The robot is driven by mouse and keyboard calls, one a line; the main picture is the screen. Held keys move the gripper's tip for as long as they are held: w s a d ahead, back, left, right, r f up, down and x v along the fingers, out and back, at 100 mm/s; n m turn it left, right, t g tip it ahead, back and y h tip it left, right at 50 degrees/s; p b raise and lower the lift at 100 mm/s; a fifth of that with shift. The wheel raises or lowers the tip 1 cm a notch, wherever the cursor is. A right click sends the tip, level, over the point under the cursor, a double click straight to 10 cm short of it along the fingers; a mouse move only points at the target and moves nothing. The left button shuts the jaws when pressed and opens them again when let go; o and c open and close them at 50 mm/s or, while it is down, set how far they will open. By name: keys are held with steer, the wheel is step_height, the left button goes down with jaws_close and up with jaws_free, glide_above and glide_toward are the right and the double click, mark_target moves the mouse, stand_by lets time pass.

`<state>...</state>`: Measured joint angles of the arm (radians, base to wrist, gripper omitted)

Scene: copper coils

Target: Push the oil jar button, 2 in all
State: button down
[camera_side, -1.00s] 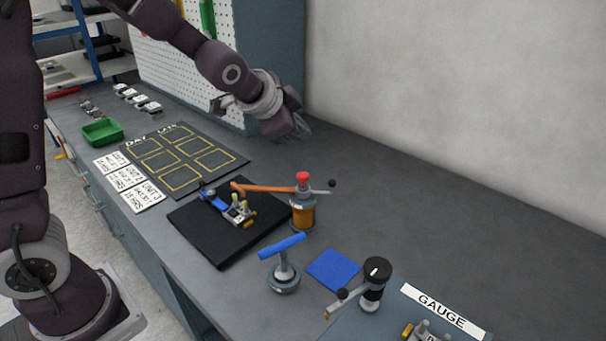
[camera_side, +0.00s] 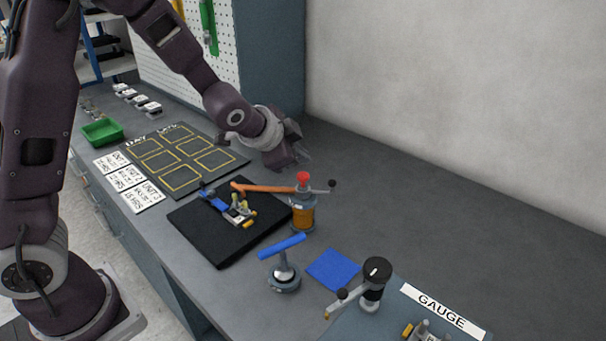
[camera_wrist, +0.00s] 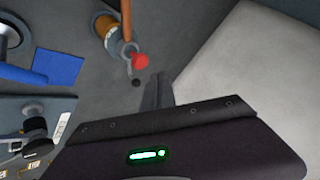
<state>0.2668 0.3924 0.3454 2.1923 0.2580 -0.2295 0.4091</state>
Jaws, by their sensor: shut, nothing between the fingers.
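The oil jar (camera_side: 302,212) stands upright at mid-table, with an amber body, a grey collar and a red button (camera_side: 303,176) on top. An orange spout arm reaches left from it over the black mat, and a short lever with a black ball points right. My gripper (camera_side: 303,158) is shut and empty, above the table behind the jar and apart from the button. In the wrist view the red button (camera_wrist: 141,61) shows just beyond my fingertips (camera_wrist: 158,78), and the amber jar body (camera_wrist: 106,25) is up and left of it.
A blue-handled press (camera_side: 283,270), a blue square (camera_side: 333,269) and a black-topped gauge post (camera_side: 374,285) stand in front. The table to the right of the jar is clear.

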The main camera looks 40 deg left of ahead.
mark_target(300, 177)
steer(key=shift+f, duration=0.65)
steer(key=shift+f, duration=0.15)
stand_by(1.4)
steer(key=shift+f, duration=0.3)
steer(key=shift+f, duration=0.8)
stand_by(0.8)
steer(key=shift+r, duration=1.25)
steer(key=shift+r, duration=2.5)
